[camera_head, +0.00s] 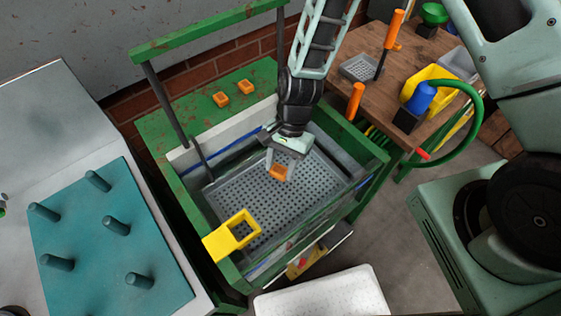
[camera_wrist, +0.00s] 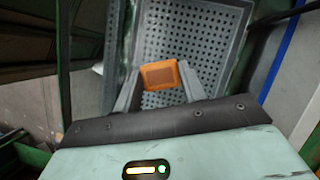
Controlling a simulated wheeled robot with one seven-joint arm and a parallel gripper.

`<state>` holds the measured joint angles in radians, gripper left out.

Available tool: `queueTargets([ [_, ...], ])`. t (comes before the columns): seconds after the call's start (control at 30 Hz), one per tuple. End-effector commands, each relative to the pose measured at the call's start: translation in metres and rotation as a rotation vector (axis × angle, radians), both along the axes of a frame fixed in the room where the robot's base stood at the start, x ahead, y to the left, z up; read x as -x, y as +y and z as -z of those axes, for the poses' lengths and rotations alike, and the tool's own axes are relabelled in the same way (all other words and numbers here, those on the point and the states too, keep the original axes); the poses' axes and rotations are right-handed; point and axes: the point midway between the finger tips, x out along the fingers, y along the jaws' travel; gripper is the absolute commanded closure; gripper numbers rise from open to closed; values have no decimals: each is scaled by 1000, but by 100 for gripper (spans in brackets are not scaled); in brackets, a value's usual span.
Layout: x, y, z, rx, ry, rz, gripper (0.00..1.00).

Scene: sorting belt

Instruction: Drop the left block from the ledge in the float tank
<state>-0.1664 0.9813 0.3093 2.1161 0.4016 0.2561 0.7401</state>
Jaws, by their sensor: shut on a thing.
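An orange block (camera_head: 277,173) is held between the fingertips of my gripper (camera_head: 283,164), above the perforated grey floor of the tank (camera_head: 225,200). In the wrist view the block (camera_wrist: 161,75) sits between the two grey fingers, with the tank's perforated floor (camera_wrist: 210,45) behind it. My gripper is shut on it. Two other orange blocks, a left one (camera_head: 220,99) and a right one (camera_head: 245,86), rest on the green ledge (camera_head: 170,125) behind the tank. I cannot tell the exact height of the held block over the floor.
A yellow square holder (camera_head: 232,236) sits at the tank's front left rim. A green rail (camera_head: 205,30) stands over the ledge. A teal peg board (camera_head: 105,245) lies at left. A wooden table (camera_head: 425,55) with tools stands at right. A white box (camera_head: 325,295) is in front.

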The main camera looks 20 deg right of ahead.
Motion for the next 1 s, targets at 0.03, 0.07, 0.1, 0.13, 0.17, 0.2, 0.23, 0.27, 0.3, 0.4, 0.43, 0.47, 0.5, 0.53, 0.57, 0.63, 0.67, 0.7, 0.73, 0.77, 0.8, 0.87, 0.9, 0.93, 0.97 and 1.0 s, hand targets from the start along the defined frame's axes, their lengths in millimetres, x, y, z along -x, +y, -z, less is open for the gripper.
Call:
queueTargets([
  [0.03, 0, 0, 10, -1, -1, 0, 81],
  [0.07, 0, 0, 12, -1, -1, 0, 81],
  [0.1, 0, 0, 14, -1, -1, 0, 81],
  [0.13, 0, 0, 15, -1, -1, 0, 81],
  [0.17, 0, 0, 16, -1, -1, 0, 81],
  [0.2, 0, 0, 17, -1, -1, 0, 81],
  [0.23, 0, 0, 17, -1, -1, 0, 81],
  [0.27, 0, 0, 17, -1, -1, 0, 81],
  [0.3, 0, 0, 17, 0, -1, 0, 81],
  [0.4, 0, 0, 16, -1, -1, 0, 81],
  [0.43, 0, 0, 16, -1, -1, 0, 81],
  [0.47, 0, 0, 16, -1, -1, 0, 81],
  [0.5, 0, 0, 16, -1, -1, 0, 48],
  [0.53, 0, 0, 16, 0, 0, 0, 40],
  [0.57, 0, 0, 16, 0, 0, 0, 34],
  [0.63, 0, 0, 16, 0, 0, 0, 34],
  [0.67, 0, 0, 16, 0, 0, 0, 34],
  [0.7, 0, 0, 16, 0, 0, 0, 34],
  [0.73, 0, 0, 16, 0, 0, 0, 34],
  [0.77, 0, 0, 16, 0, 0, 0, 34],
  [0.8, 0, 0, 16, 0, 0, 0, 34],
  [0.87, 0, 0, 15, 0, 0, 0, 34],
  [0.9, -1, -1, 14, 0, -1, 0, 34],
  [0.93, -2, -1, 12, 0, -1, 0, 34],
  [0.97, -2, -2, 10, 0, -1, 0, 34],
  [1.0, -4, -3, 7, 0, -3, 1, 34],
])
